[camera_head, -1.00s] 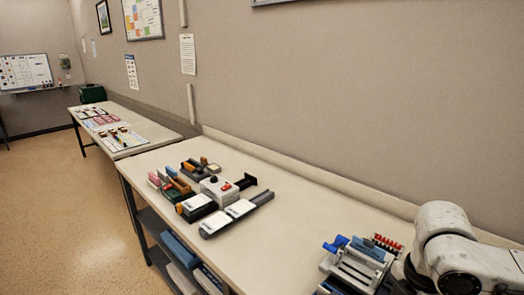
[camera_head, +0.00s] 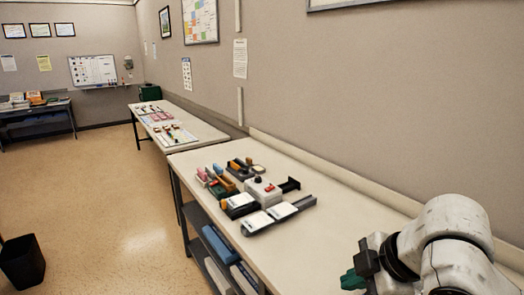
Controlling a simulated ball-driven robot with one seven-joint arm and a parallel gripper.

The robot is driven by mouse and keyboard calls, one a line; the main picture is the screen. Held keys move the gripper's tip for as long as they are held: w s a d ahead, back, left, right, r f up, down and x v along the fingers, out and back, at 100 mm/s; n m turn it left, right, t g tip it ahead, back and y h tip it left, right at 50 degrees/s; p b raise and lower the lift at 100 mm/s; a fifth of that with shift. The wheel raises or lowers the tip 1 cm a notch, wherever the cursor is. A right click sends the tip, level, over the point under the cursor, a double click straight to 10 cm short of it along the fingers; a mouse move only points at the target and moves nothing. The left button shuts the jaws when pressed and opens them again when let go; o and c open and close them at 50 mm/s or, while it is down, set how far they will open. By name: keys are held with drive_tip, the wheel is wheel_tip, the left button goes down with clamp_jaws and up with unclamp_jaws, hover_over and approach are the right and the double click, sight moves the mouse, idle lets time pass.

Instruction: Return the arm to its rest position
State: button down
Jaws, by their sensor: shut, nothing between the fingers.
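My arm (camera_head: 450,240), white with dark joints, is folded at the lower right, over the near end of the long bench (camera_head: 290,258). At its end is a dark block with green finger-like parts, my gripper (camera_head: 352,280). It looks shut, with nothing seen in it, and is cut close to the bottom edge of the picture. It is well apart from the items on the bench.
A cluster of trays, blocks and a white box with a red button (camera_head: 263,191) stands mid-bench. A farther table (camera_head: 205,128) holds cards and small items. A black bin (camera_head: 22,262) stands at lower left. The floor (camera_head: 110,190) between is open.

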drive_tip(key=w+a+m+t+y, duration=0.1)
drive_tip(key=a+m+t+y, duration=0.1)
drive_tip(key=a+m, duration=0.3)
drive_tip(key=s+d+f+m+h+b, duration=0.1)
drive_tip(key=s+f+m, duration=0.25)
drive_tip(key=f, duration=0.35)
drive_tip(key=s+d+f+m+b, duration=0.1)
drive_tip(key=s+f+m, duration=0.25)
drive_tip(key=f, duration=0.35)
drive_tip(key=s+d+f+m+g+h, duration=0.1)
drive_tip(key=s+d+f+m+g, duration=0.1)
drive_tip(key=s+d+f, duration=0.2)
drive_tip(key=s+d+f+m+g+h, duration=0.2)
drive_tip(key=s+d+f, duration=0.2)
drive_tip(key=s, duration=0.7)
drive_tip(key=s+d+f+m+g+h, duration=0.1)
drive_tip(key=s+d+f+m+h, duration=0.1)
drive_tip(key=s+d+f, duration=0.2)
drive_tip(key=s+f, duration=0.3)
drive_tip(key=s, duration=0.1)
drive_tip(key=shift+s+d+f+g, duration=0.25)
drive_tip(key=shift+d+f+g, duration=0.15)
